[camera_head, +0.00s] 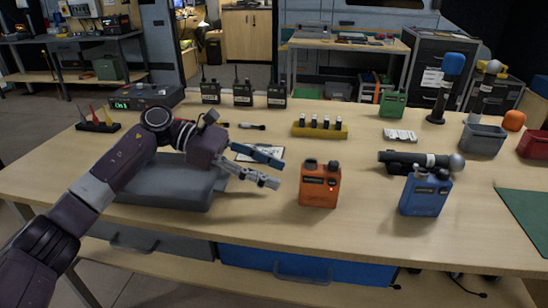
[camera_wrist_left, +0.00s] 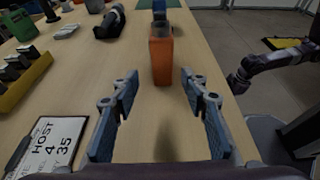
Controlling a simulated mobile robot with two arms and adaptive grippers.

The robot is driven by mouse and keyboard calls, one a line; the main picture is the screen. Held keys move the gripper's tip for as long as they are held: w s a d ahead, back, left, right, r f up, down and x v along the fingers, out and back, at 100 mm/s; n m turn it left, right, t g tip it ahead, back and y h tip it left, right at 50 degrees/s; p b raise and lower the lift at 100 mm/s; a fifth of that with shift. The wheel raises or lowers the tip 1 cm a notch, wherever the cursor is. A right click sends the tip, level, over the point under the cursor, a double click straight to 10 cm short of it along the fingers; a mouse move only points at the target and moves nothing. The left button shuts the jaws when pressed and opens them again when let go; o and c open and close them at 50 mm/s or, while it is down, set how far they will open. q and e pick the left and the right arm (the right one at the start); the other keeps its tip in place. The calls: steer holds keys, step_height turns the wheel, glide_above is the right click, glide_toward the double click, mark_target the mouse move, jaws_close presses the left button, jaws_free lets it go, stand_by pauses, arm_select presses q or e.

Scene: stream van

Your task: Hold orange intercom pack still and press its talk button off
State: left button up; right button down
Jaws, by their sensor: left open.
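The orange intercom pack (camera_head: 320,184) stands upright on the table, right of my left gripper (camera_head: 278,169) in the head view. It has dark knobs on top and a dark label on its front. In the left wrist view the orange pack (camera_wrist_left: 161,56) stands ahead, between the lines of the fingers. My left gripper (camera_wrist_left: 160,88) is open and empty, a short gap away from the pack. The talk button and its state are too small to make out. My right gripper does not show.
A blue pack (camera_head: 425,192) stands to the right, before a black microphone (camera_head: 420,159). A yellow battery strip (camera_head: 320,129) and a clipboard (camera_head: 245,152) lie behind. A grey case (camera_head: 165,185) sits under my left arm. The tabletop before the orange pack is clear.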

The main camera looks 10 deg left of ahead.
mark_target(312, 188)
arm_select(q)
steer(key=shift+s+d+f, duration=0.1)
steer(key=shift+d, duration=0.35)
steer(key=p+x, duration=0.1)
steer(key=x, duration=0.3)
steer(key=shift+d, duration=0.4)
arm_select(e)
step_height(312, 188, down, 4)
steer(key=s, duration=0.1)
arm_select(q)
steer(key=x, duration=0.2)
steer(key=shift+d+f+b, duration=0.2)
steer(key=shift+f+b, duration=0.05)
steer(key=shift+b, duration=0.15)
steer(key=shift+x, duration=0.85)
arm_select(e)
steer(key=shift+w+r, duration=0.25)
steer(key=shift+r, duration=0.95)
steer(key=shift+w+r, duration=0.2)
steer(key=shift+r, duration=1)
arm_select(q)
steer(key=c, duration=1.1)
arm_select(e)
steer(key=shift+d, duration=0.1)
